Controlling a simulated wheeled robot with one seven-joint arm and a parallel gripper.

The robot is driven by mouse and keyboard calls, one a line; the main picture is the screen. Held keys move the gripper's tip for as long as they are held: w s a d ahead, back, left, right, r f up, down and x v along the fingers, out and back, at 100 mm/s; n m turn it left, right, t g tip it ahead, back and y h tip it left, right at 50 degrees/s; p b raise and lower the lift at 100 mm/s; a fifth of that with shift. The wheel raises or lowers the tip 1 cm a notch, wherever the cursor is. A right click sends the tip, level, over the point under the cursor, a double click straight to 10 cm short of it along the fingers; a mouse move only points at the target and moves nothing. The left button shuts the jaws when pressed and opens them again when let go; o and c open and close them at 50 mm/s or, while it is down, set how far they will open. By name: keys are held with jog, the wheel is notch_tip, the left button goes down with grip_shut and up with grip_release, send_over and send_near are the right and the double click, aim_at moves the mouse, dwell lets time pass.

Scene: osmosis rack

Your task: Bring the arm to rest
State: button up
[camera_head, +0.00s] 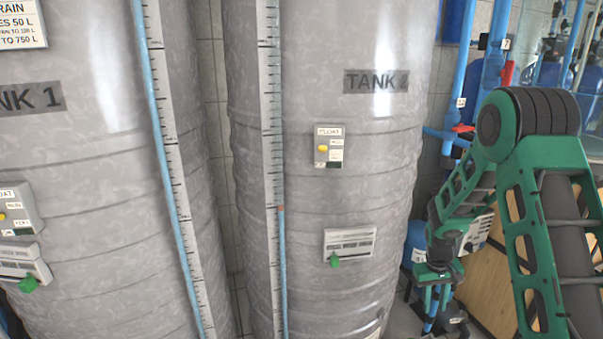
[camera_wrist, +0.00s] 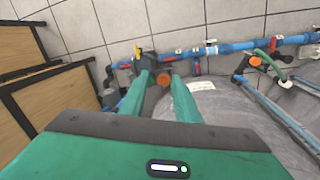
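My arm (camera_head: 540,170) is green and dark grey. It comes in from the right edge in the head view, bends at a high elbow and reaches down and away beside Tank 2. My gripper (camera_head: 434,303) hangs fingers-down at the arm's far end, low and right of Tank 2. In the wrist view the two green fingers of my gripper (camera_wrist: 165,88) stand apart with nothing held between them. An orange round knob (camera_wrist: 165,79) on the pipework shows beyond the gap. I cannot tell how far it is from the fingertips.
Tank 1 (camera_head: 75,150) and Tank 2 (camera_head: 385,190) are large grey cylinders filling the left and middle. Blue pipes (camera_head: 468,80) with red handles run along the tiled wall behind my arm. Wood-panelled boxes (camera_wrist: 50,110) stand at the left in the wrist view.

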jog(key=s+d+r+m, duration=0.2)
jog(key=s+r, duration=0.5)
jog(key=r, duration=0.2)
jog(key=s+d+r+m, duration=0.1)
jog(key=s+d+r, duration=0.1)
jog(key=s+r, duration=0.65)
jog(key=s+a+r+m+y, duration=0.1)
jog(key=s+r, duration=0.3)
jog(key=s, duration=0.6)
jog(key=s+a+r+m, duration=0.2)
jog(key=s+r, duration=0.1)
jog(key=s, duration=0.7)
jog(key=shift+s+r+y, duration=0.4)
jog(key=shift+w+f, duration=0.25)
jog(key=shift+w, duration=0.35)
jog(key=shift+a, duration=0.1)
